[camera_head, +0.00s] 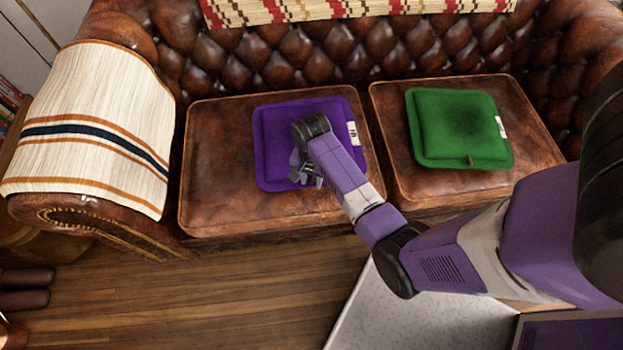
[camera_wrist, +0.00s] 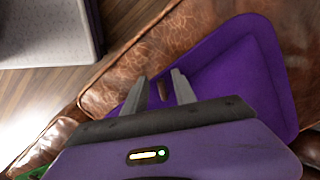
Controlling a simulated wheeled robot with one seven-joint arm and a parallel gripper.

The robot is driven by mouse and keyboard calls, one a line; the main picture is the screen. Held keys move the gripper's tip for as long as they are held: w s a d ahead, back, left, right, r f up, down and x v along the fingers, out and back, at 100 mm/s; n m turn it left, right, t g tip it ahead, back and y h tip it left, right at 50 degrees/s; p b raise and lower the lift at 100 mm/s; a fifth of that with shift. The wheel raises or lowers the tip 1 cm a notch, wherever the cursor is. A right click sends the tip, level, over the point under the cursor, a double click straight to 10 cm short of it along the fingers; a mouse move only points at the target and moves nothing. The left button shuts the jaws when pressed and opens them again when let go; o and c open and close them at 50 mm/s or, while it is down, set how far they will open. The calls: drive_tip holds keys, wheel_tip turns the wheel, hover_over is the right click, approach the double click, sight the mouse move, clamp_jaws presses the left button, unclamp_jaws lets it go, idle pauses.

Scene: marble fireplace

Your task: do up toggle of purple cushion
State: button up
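The purple cushion (camera_head: 275,130) lies flat on the left seat of the brown leather sofa, with a white tag on its right edge. My gripper (camera_head: 306,177) is over its front part and, with my arm, covers much of it in the head view. In the wrist view the cushion (camera_wrist: 237,80) fills the right side. A small brown toggle (camera_wrist: 164,90) shows near its edge, between the two grey fingers of my gripper (camera_wrist: 159,76). The fingers stand apart, with gaps beside the toggle. I cannot tell how the toggle is fastened. It is hidden in the head view.
A green cushion (camera_head: 460,125) with a small brown tab lies on the right seat. A striped blanket (camera_head: 90,120) covers the left armrest, and a patterned throw (camera_head: 350,8) hangs on the backrest. Wooden floor (camera_head: 200,295) lies in front, with a pale speckled surface (camera_head: 400,318) near me.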

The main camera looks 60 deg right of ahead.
clamp_jaws()
drive_tip(key=shift+r+p, duration=0.2)
drive_tip(key=shift+p, duration=0.2)
drive_tip(key=shift+s+d+r+n+p, duration=0.1)
drive_tip(key=shift+s+n+p, duration=0.05)
drive_tip(key=shift+n+p, duration=0.9)
drive_tip(key=shift+s+d+f+n+p, duration=0.15)
drive_tip(key=shift+n+p, duration=0.2)
drive_tip(key=shift+n, duration=0.5)
drive_tip(key=shift+a+f+n+p, duration=0.1)
drive_tip(key=shift+n+p, duration=0.25)
drive_tip(key=shift+n, duration=0.45)
unclamp_jaws()
